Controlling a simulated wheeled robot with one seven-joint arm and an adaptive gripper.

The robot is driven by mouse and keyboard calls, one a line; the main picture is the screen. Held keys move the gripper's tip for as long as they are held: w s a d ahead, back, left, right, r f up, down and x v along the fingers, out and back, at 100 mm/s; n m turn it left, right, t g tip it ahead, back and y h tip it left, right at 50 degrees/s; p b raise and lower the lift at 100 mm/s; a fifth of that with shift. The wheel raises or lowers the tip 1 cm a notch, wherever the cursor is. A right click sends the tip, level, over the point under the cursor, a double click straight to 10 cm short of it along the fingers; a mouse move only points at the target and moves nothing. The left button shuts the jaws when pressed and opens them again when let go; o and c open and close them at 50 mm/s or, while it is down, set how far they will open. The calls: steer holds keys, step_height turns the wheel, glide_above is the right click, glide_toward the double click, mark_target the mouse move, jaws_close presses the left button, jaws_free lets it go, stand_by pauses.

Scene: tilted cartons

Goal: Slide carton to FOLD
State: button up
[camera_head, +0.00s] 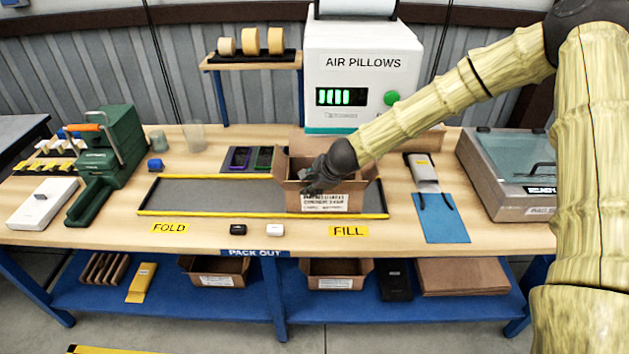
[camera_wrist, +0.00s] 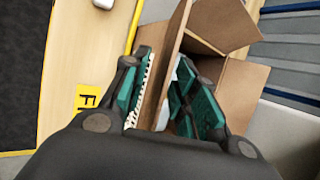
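The open brown carton (camera_head: 325,199) stands upright on the right part of the grey strip with yellow edges (camera_head: 215,197), just behind the yellow FILL label (camera_head: 349,231). The yellow FOLD label (camera_head: 170,228) is at the strip's left. My gripper (camera_head: 322,178) reaches down at the carton's front wall. In the wrist view, its fingers (camera_wrist: 165,85) straddle a wall of the carton (camera_wrist: 225,25), one outside and one inside. Whether they press on the wall is unclear. Something white shows inside the carton; the rest is hidden.
A green tool (camera_head: 108,160) stands left, a blue sheet (camera_head: 441,217) right. The strip left of the carton is clear.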

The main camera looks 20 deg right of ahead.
steer(key=shift+w+a+f, duration=0.15)
steer(key=shift+w+f, duration=0.2)
steer(key=shift+f, duration=0.2)
jaws_close()
